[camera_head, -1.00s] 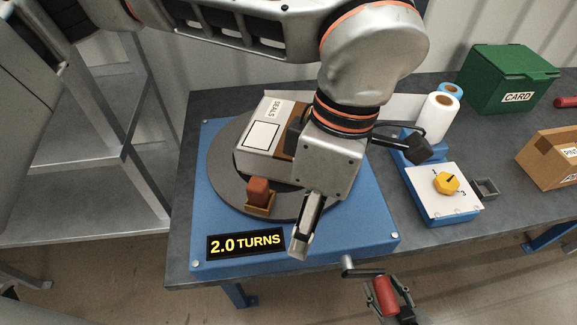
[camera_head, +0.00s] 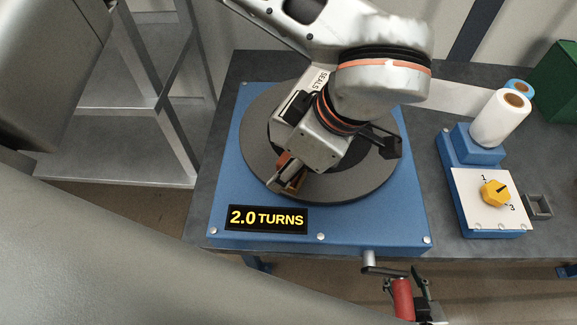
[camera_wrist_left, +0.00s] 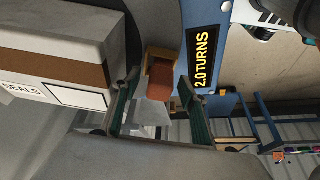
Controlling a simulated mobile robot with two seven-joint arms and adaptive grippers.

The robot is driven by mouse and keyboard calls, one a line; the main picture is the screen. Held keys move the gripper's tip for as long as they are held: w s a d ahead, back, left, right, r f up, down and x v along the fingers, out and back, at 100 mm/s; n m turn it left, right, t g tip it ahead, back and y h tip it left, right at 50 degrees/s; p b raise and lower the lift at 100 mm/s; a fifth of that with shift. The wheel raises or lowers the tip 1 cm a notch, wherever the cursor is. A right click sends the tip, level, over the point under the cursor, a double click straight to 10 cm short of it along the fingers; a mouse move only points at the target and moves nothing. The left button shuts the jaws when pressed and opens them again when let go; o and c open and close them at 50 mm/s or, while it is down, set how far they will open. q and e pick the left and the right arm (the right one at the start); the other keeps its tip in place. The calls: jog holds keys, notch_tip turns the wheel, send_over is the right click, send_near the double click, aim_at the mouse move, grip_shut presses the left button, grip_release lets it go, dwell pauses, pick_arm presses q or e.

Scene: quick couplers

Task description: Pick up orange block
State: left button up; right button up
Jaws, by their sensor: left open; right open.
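The orange block (camera_wrist_left: 188,88) stands in a small tan holder (camera_wrist_left: 160,72) on the dark round turntable (camera_head: 258,160). My left gripper (camera_head: 283,178) is open and low over the front of the turntable. In the left wrist view its fingers (camera_wrist_left: 160,102) stand on either side of the block, and I cannot tell whether they touch it. In the head view the gripper hides most of the block. My right gripper (camera_head: 405,286) is open around the red crank handle (camera_head: 403,303), at the front right of the blue base (camera_head: 335,237).
A box marked SEALS (camera_wrist_left: 55,70) stands on the turntable close beside the left gripper. A sign (camera_head: 267,218) reads 2.0 TURNS. To the right are a yellow knob (camera_head: 494,193) on a white panel, a white roll (camera_head: 500,118) and a green box (camera_head: 555,85).

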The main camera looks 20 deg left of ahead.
pick_arm(q)
jog(key=shift+f, duration=0.1)
jog(key=c, duration=1.2)
